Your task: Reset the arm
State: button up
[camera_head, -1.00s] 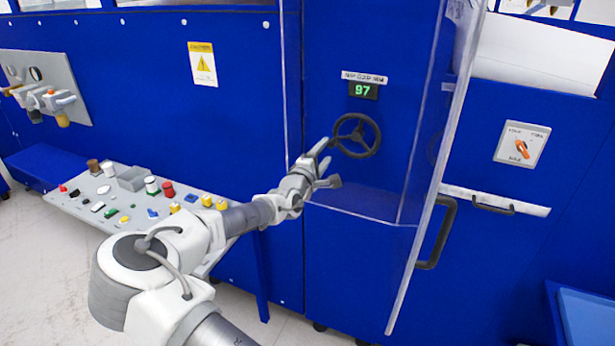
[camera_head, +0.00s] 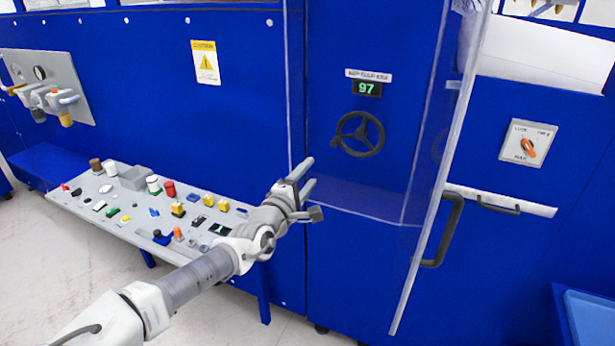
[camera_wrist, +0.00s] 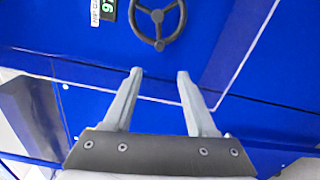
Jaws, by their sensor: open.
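My gripper (camera_head: 312,188) is open and empty in the head view, in front of the blue machine, below and to the left of the black handwheel (camera_head: 359,134). The wrist view shows my two grey fingers (camera_wrist: 157,75) spread apart with nothing between them. In that view the handwheel (camera_wrist: 158,20) is beyond the fingertips, and a clear gap shows. A green display (camera_head: 367,89) above the wheel reads 97.
A clear guard panel (camera_head: 432,170) stands out to the right of the handwheel. A rotary switch (camera_head: 527,145) and a black handle (camera_head: 444,230) are at right.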

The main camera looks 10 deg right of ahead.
jog(key=s+d+f+m+g+y, duration=0.1)
jog(key=s+d+f+m+g, duration=0.15)
jog(key=f, duration=0.25)
jog(key=s+d+f+m+g+y, duration=0.1)
jog(key=s+d+f+m+g, duration=0.1)
jog(key=d+f+g, duration=0.3)
jog(key=s+a+f+m+g+y, duration=0.2)
jog(key=s+a+f+m+y, duration=0.2)
jog(key=s+f+y, duration=0.15)
jog(key=s+a+r+m+g+y, duration=0.1)
jog(key=s+a+r+y, duration=0.2)
jog(key=s+r, duration=0.25)
jog(key=s+a+r+m+y, duration=0.1)
jog(key=s+a+r+y, duration=0.1)
jog(key=s+a+r, duration=0.3)
jog(key=s+d+r+m+t+h, duration=0.1)
jog(key=s+d+r, duration=0.4)
jog(key=s+r, duration=0.6)
jog(key=shift+s+r+m+h, duration=0.35)
jog(key=shift+r+m+h, duration=0.05)
jog(key=shift+m+h, duration=0.05)
